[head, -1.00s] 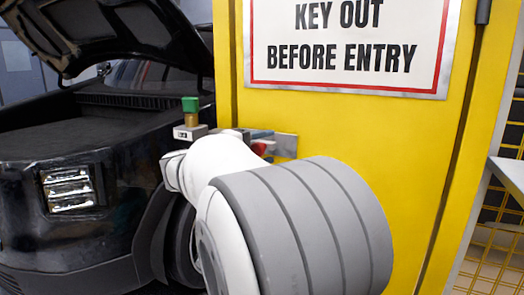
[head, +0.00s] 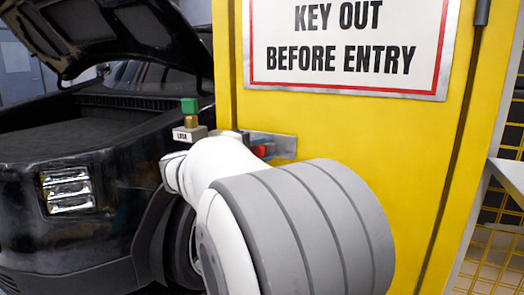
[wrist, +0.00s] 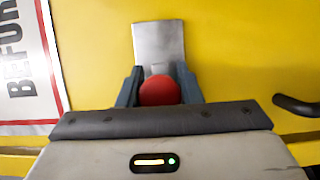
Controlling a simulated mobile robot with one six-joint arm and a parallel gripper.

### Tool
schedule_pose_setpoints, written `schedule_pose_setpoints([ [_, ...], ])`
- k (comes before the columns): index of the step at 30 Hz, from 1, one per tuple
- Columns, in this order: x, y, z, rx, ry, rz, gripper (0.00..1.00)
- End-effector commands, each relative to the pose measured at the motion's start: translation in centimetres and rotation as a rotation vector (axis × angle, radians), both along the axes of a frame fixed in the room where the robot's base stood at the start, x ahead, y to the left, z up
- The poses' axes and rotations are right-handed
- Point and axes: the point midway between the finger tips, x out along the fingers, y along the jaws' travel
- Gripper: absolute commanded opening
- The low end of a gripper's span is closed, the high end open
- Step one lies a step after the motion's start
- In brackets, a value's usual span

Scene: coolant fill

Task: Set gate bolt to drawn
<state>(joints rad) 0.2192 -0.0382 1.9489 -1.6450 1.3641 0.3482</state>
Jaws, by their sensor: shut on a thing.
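The gate bolt shows as a round red knob (wrist: 159,91) in front of a bare metal plate (wrist: 159,40) on the yellow gate (wrist: 230,50). My gripper (wrist: 158,85) is shut on the red knob, with one dark finger on each side of it. In the head view, my white and grey arm covers most of the gripper. Part of the red knob (head: 260,151) and the plate (head: 284,147) show just above the arm. The rest of the bolt is hidden, so its position cannot be told.
A block with a green-topped brass fitting (head: 190,106) stands left of the bolt. A black vehicle (head: 70,200) with its hood raised is at the left. A warning sign (head: 345,85) is on the gate above. A dark handle (wrist: 297,105) sticks out at right in the wrist view.

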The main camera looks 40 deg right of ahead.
Motion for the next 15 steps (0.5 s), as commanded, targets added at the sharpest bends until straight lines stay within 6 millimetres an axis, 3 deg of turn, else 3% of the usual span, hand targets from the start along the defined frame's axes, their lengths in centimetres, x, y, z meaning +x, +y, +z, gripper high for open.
schedule_pose_setpoints([
  [9,-4.4,-1.8,-0.3,-0.001,-0.001,-0.003,0.0],
  [15,-4.9,-2.0,-0.1,0.0,0.001,-0.002,0.0],
])
